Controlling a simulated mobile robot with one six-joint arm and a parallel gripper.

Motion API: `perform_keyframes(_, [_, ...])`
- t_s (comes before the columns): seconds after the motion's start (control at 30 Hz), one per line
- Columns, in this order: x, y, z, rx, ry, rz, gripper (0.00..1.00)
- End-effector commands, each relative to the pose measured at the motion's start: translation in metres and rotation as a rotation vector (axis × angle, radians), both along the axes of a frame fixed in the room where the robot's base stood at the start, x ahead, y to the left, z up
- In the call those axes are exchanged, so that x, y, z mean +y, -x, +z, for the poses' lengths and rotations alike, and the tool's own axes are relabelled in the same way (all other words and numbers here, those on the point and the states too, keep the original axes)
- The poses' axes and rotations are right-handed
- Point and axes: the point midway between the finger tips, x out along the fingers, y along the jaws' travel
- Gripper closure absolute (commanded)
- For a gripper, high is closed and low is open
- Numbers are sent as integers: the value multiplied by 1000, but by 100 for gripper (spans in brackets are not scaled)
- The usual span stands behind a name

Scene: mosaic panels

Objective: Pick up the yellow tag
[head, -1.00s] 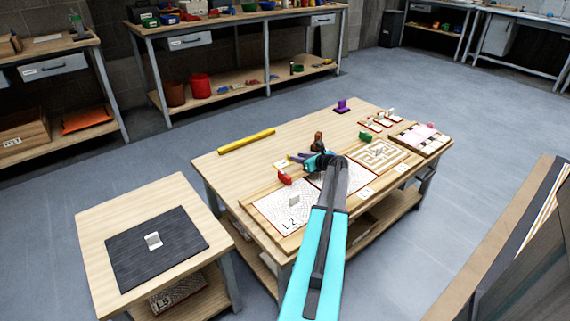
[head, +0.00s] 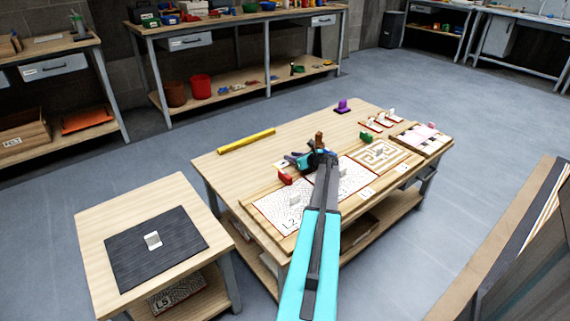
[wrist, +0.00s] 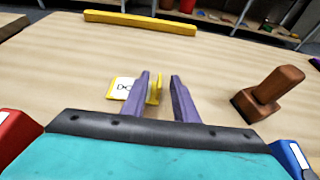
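The yellow tag (wrist: 155,88) shows in the wrist view as a white card with a dark mark and yellow edging, with an upright yellow grip at its right side. It lies on the wooden table. My gripper (wrist: 160,77) is open, with its two purple fingers pointing at the tag. The yellow grip appears between the fingers, closer to the left one; contact cannot be told. In the head view my gripper (head: 300,160) is over the middle of the table, and the tag's pale card (head: 280,164) shows just left of it.
A brown wooden stamp-like piece (wrist: 270,93) stands close on the right. A red block (wrist: 16,136) and a blue block (wrist: 291,158) flank my gripper. A yellow bar (wrist: 140,23) lies farther back. The table between is clear.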

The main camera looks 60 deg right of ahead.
Motion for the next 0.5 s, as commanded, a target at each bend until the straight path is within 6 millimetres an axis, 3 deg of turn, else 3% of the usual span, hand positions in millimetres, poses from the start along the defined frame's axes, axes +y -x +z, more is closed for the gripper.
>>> perform_keyframes(0.13, [0, 0, 0, 0, 0, 0, 73])
perform_keyframes(0.3, [0, 0, 0, 0, 0, 0, 100])
perform_keyframes(0.5, [0, 0, 0, 0, 0, 0, 100])
